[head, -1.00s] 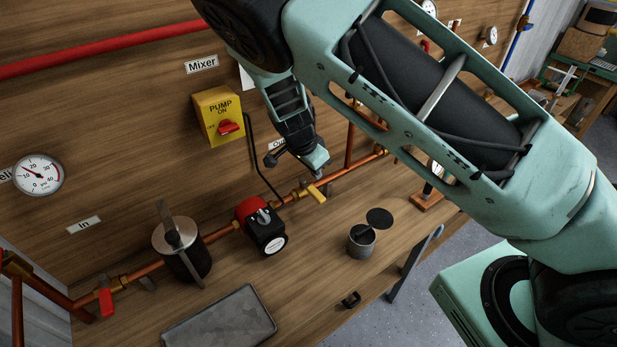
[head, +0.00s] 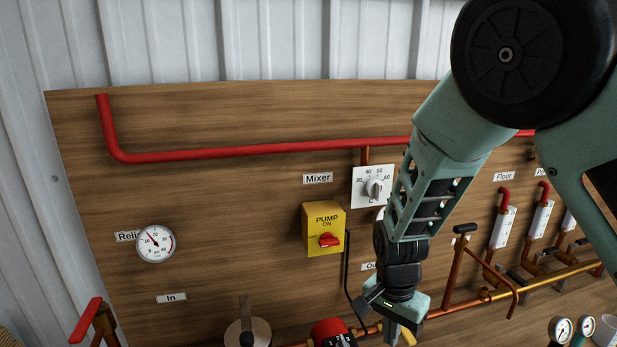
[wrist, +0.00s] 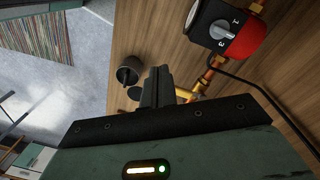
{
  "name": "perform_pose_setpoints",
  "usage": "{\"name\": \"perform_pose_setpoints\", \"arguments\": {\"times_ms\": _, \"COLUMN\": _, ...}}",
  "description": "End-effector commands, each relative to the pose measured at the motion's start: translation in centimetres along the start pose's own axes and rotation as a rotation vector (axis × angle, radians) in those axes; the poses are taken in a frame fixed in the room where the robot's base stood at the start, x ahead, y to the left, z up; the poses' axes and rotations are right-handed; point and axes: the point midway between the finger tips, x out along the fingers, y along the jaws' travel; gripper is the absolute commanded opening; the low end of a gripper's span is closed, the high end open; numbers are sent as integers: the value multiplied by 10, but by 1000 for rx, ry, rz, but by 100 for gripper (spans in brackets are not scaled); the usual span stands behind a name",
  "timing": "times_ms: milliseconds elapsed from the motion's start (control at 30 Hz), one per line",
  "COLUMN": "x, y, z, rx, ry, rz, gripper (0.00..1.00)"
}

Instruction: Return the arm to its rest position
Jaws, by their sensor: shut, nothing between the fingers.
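My gripper (head: 397,325) hangs low in the head view, at the lower middle, in front of the wooden panel and near the copper pipe. In the wrist view its dark fingers (wrist: 157,86) are together with nothing between them. My teal arm reaches in from the upper right of the head view and bends downward to the gripper.
A red and black pump (wrist: 229,33) and a yellow valve handle (wrist: 187,94) are close to the gripper. The panel (head: 240,230) carries a yellow pump switch (head: 324,228), a mixer dial (head: 374,187), a gauge (head: 156,243) and a red pipe (head: 250,150).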

Motion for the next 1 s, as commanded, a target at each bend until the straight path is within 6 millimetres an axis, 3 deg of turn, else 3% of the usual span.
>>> {"name": "perform_pose_setpoints", "arguments": {"times_ms": 33, "x": -7, "y": 4, "z": 22, "rx": -104, "ry": -41, "rz": -28, "gripper": 0}}
{"name": "perform_pose_setpoints", "arguments": {"times_ms": 200, "x": -42, "y": 33, "z": 88, "rx": -513, "ry": -110, "rz": -100, "gripper": 0}}
{"name": "perform_pose_setpoints", "arguments": {"times_ms": 400, "x": -68, "y": 84, "z": 144, "rx": -1004, "ry": -71, "rz": -151, "gripper": 0}}
{"name": "perform_pose_setpoints", "arguments": {"times_ms": 633, "x": -73, "y": 131, "z": 169, "rx": -1371, "ry": 20, "rz": -124, "gripper": 0}}
{"name": "perform_pose_setpoints", "arguments": {"times_ms": 1000, "x": -74, "y": 140, "z": 173, "rx": -1450, "ry": 42, "rz": -109, "gripper": 0}}
